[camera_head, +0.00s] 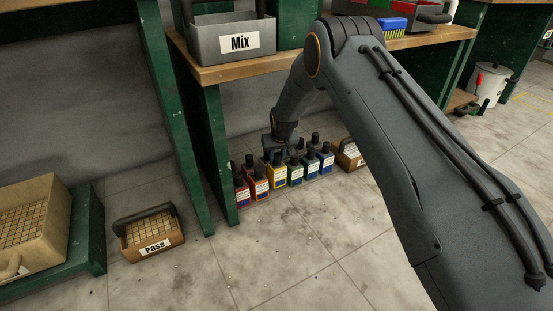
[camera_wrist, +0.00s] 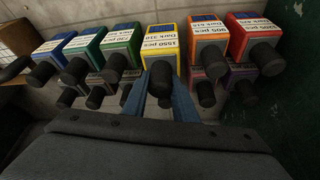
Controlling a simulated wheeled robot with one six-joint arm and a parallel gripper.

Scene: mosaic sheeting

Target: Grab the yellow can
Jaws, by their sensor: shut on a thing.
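The yellow can (camera_head: 278,179) stands in the front row of coloured cans on the floor under the bench. In the wrist view the yellow can (camera_wrist: 163,32) has a white label and a black cap. My gripper (camera_wrist: 160,92) has its two blue fingers on either side of that cap and is shut on it. In the head view my gripper (camera_head: 277,148) reaches down over the row, partly hidden among the caps. I cannot tell whether the can is lifted off the floor.
The green can (camera_wrist: 121,40) and the orange can (camera_wrist: 206,35) stand close on either side. A second row of capped cans is close by. A green bench leg (camera_head: 219,150) is beside the red can (camera_head: 241,190). A "Pass" box (camera_head: 158,248) sits at left.

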